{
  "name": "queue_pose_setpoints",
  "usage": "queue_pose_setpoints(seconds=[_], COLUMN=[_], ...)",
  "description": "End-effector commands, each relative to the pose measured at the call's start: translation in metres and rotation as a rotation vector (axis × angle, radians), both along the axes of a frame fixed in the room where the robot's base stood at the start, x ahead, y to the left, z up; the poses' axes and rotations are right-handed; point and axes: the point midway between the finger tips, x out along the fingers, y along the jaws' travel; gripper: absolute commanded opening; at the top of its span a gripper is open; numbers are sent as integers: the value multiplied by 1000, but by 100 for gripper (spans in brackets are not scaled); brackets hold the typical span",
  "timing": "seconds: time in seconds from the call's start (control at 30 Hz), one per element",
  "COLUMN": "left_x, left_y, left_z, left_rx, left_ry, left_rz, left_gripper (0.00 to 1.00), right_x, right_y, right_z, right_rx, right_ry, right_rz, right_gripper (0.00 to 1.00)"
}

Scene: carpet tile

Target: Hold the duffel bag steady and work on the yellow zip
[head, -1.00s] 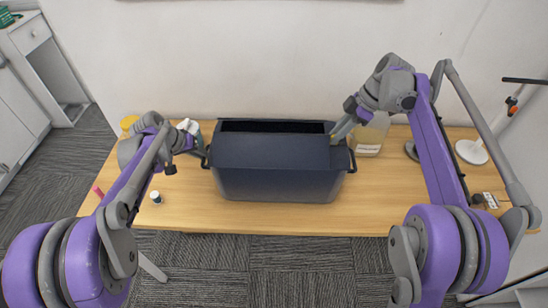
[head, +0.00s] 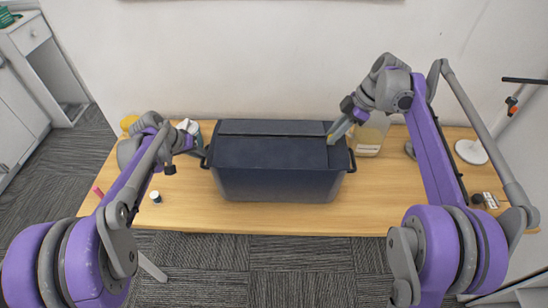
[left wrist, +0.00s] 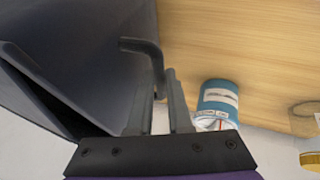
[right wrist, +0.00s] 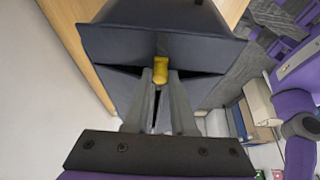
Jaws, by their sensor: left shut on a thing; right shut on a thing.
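The dark navy duffel bag (head: 275,170) sits upright on the table, its top covered by flat panels with a thin seam running lengthwise. My left gripper (left wrist: 158,80) is shut on the bag's left side handle (left wrist: 143,47), a dark bent bar that also shows in the head view (head: 205,158). My right gripper (right wrist: 160,80) is shut on the yellow zip (right wrist: 160,66) at the right end of the bag's top. In the head view that gripper (head: 334,136) partly hides the zip. The right wrist view shows a dark gap between panels beside the fingers.
The wooden table (head: 400,210) is clear in front of the bag. A small white bottle with a dark cap (head: 156,197) stands front left. A blue-and-white container (left wrist: 217,100) is near the left gripper.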

Motion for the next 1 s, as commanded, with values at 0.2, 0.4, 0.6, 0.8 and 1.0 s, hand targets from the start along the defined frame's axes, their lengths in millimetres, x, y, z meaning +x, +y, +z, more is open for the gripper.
queue_pose_setpoints(seconds=[0.2,0.4,0.6,0.8,1.0], left_x=[0,0,0,0,0], left_y=[-3,-2,-2,-2,-2], left_z=[0,0,0,0,0], left_rx=[-5,-4,-3,-3,-4], left_ry=[0,0,0,1,0], left_rz=[-3,-3,-3,-1,-2], left_gripper=[0,0,0,0,0], right_x=[0,0,0,0,0], right_y=[4,3,3,7,12], right_z=[1,1,1,1,1], right_rx=[6,5,5,4,4], right_ry=[0,0,0,-1,0], right_rz=[4,2,2,2,1], right_gripper=[0,0,0,0,0])
